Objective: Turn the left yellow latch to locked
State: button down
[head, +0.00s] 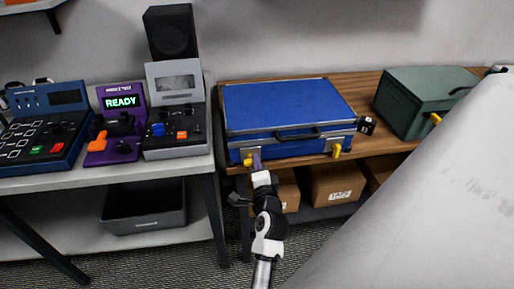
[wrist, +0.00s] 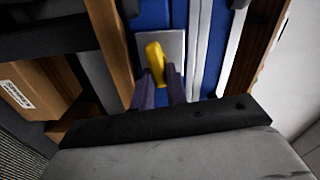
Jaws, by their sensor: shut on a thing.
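The blue case (head: 285,105) lies closed on the wooden bench, with a dark handle on its front. The left yellow latch (head: 248,161) is at the left of the case's front face. The right yellow latch (head: 336,151) sits at the right of that face. My gripper (head: 257,160) is at the left latch. In the wrist view the left latch (wrist: 156,62) stands on a pale plate, and my gripper (wrist: 160,85) has its purple-grey fingers on either side of the latch's near end, shut on it. The part between the fingers is partly hidden.
A green box (head: 422,100) stands on the wooden bench (head: 365,88) at right. Cardboard boxes (head: 335,183) sit on the shelf below. A grey table at left bears a READY device (head: 122,102) and other consoles. A large pale surface fills the lower right.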

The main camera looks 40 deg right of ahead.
jog(key=shift+f+m+p, duration=0.1)
jog(key=shift+m+p, duration=0.35)
jog(key=shift+m, duration=0.35)
jog(key=c, duration=1.4)
grip_release()
jog(key=b+v, duration=0.1)
jog(key=v, duration=0.6)
jog(key=shift+s+a+b, duration=0.15)
jog(key=shift+s+b, duration=0.05)
jog(key=shift+b, duration=0.2)
